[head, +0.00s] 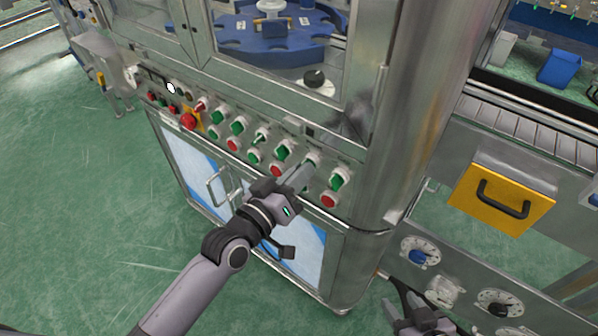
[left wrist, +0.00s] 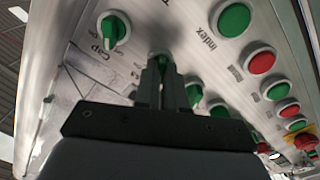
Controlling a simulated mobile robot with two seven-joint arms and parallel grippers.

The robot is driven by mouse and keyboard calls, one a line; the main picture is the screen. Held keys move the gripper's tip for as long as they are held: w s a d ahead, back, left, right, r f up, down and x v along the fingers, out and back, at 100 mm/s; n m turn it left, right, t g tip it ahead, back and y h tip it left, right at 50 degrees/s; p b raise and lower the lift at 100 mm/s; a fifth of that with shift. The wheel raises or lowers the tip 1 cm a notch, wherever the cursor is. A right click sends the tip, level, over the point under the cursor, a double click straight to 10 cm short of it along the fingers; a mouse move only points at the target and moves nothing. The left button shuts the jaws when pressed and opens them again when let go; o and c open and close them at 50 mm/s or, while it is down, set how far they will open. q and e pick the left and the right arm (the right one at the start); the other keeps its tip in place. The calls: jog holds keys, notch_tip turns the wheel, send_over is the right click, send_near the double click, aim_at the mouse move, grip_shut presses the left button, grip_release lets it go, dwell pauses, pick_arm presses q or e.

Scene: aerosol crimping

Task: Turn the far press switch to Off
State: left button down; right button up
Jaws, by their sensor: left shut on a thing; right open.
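A row of green and red switches and buttons runs along the steel machine's sloped panel. My left gripper (head: 302,176) reaches this panel from the front in the head view. Its fingers are shut on a green knob switch (left wrist: 160,58), mostly hidden behind the fingertips in the left wrist view. My right gripper (head: 408,302) is open and empty at the lower right.
A red emergency button (head: 189,121) sits at the panel's left part. A round steel column (head: 405,120) stands right of the panel. A yellow drawer (head: 500,195) and a lower panel with dials (head: 420,256) are at the right. Green floor is free at the left.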

pick_arm(q)
jog(key=c, duration=1.2)
grip_release()
jog(key=shift+v, duration=3.6)
jog(key=shift+f, duration=0.1)
jog(key=s+a+f+g+y, duration=0.1)
jog(key=s+a+f+y, duration=0.1)
jog(key=s+a+f, duration=0.2)
jog(key=s+a+f+m+g+y+p, duration=0.1)
jog(key=s+a+f+y, duration=0.2)
jog(key=a+f, duration=0.3)
jog(key=s+a+f+g+y, duration=0.2)
jog(key=s+a+f+y, duration=0.1)
jog(key=s+a+f, duration=0.2)
jog(key=shift+s+a+f+p, duration=0.25)
jog(key=shift+s+f+p, duration=0.15)
jog(key=shift+s, duration=0.2)
